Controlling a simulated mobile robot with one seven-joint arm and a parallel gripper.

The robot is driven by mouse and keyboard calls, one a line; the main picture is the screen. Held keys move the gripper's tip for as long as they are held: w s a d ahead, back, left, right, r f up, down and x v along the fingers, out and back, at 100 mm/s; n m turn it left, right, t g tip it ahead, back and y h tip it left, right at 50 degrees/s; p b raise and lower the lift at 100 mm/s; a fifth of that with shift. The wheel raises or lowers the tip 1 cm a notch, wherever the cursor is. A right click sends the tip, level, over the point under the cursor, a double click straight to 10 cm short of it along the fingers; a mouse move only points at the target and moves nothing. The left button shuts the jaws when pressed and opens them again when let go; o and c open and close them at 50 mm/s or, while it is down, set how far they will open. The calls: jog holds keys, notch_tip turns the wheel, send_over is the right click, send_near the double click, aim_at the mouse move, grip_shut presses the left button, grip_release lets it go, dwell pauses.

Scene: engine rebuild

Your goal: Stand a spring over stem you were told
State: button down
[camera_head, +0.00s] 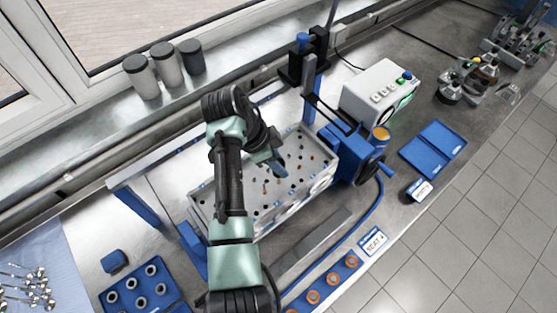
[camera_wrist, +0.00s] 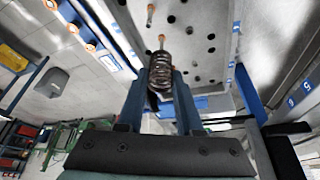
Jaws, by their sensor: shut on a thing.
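A dark coil spring (camera_wrist: 160,80) sits between the two blue fingers of my gripper (camera_wrist: 161,72) in the wrist view, shut on it. In the head view my gripper (camera_head: 277,163) is over the pale cylinder head (camera_head: 318,182), and the spring cannot be made out there. A copper-coloured stem (camera_wrist: 162,40) shows just past the spring's far end. I cannot tell whether the spring touches or surrounds it. A second stem (camera_wrist: 150,12) stands farther off. In the head view a stem (camera_head: 265,187) shows near the middle of the cylinder head.
A blue tray (camera_head: 128,303) with several dark-centred rings is at lower left. A blue strip (camera_head: 322,288) with orange rings and a "SEAT 4" card (camera_head: 374,242) lie in front. A blue stand (camera_head: 357,165) and a control box (camera_head: 375,92) are right of the cylinder head.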

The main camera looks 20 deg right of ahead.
jog(key=shift+f+b, duration=1.75)
jog(key=shift+f, duration=0.55)
jog(key=shift+c, duration=2.4)
grip_release()
jog(key=v, duration=1.3)
jog(key=shift+b, duration=0.4)
jog(key=shift+w, duration=0.1)
